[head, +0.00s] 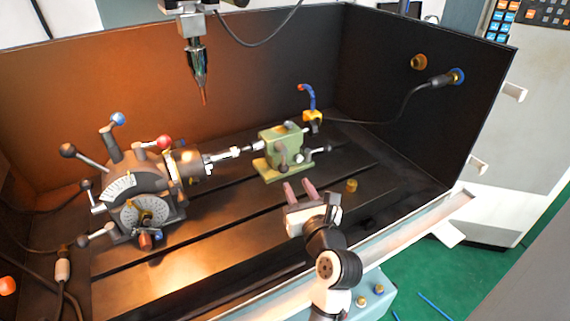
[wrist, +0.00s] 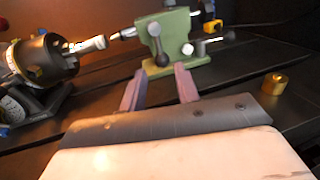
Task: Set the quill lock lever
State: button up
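The green tailstock (head: 279,146) stands on the slotted table, right of the chuck; it also shows in the wrist view (wrist: 176,32). On its near face a lever (wrist: 156,42) hangs down from a pivot to a dark ball end; it also shows in the head view (head: 282,156). I take it for the quill lock lever, but no label shows. My gripper (head: 297,183) is in front of the tailstock, fingers pointing at it. In the wrist view my gripper (wrist: 159,72) is open, with the ball end appearing between and beyond the fingertips. I see no contact.
The indexing head (head: 137,190) with its chuck (head: 184,166) and ball levers is on the left. A tool spindle (head: 197,62) hangs above. A second knobbed handle (wrist: 188,48) sits right of the lever. A brass cylinder (wrist: 274,84) stands right of my gripper.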

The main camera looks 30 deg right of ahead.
aim_at(284, 162)
jog(key=p+x, duration=0.1)
jog(key=x, duration=0.7)
jog(key=shift+w, duration=0.4)
grip_shut()
